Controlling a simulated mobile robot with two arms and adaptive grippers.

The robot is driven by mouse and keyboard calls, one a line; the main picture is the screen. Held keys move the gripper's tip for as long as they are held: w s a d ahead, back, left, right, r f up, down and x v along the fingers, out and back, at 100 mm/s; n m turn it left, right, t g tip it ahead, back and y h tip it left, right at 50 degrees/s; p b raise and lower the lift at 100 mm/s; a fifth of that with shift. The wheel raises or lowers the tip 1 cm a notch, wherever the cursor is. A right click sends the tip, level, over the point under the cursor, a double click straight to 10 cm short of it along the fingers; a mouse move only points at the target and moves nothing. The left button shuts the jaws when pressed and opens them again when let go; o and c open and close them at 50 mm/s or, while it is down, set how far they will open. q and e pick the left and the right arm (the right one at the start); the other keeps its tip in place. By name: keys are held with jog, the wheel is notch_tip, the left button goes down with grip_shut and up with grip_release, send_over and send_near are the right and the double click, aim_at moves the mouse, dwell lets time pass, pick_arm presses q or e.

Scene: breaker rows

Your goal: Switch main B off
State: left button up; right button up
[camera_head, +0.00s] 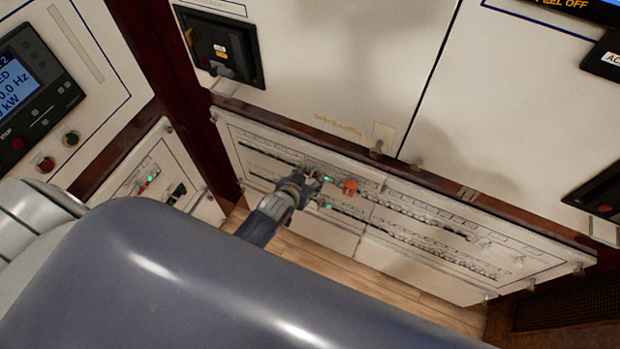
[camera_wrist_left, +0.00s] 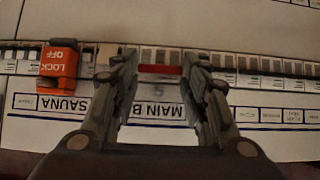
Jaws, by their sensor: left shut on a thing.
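The main B breaker (camera_wrist_left: 160,70) shows as a wide red bar in the breaker row, above an upside-down "MAIN B" label (camera_wrist_left: 172,108). My left gripper (camera_wrist_left: 167,75) has its two fingers on either side of the red bar, closed on it. In the head view the left gripper (camera_head: 314,180) is at the upper breaker row of the low white panel (camera_head: 400,255), and it hides main B there. My right gripper is not in view.
An orange "LOCK OFF" tag (camera_wrist_left: 58,68) sits on the sauna breaker, just left of the fingers in the wrist view; it also shows in the head view (camera_head: 349,187). Several small breakers line both rows. A black-framed switch (camera_head: 222,48) is on the panel above.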

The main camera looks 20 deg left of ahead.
pick_arm(q)
jog(key=shift+s+f+t+b, duration=0.25)
jog(key=shift+f+t+b, duration=0.45)
jog(key=shift+t+b, duration=1.3)
jog(key=shift+s+f+t+b, duration=0.25)
jog(key=shift+f+t+b, duration=0.45)
jog(key=shift+b, duration=2.45)
jog(key=shift+r, duration=0.1)
jog(key=o, duration=1)
jog(key=shift+o, duration=0.2)
jog(key=s+r, duration=0.2)
jog(key=s, duration=0.9)
jog(key=shift+s+a, duration=0.25)
jog(key=shift+s, duration=0.15)
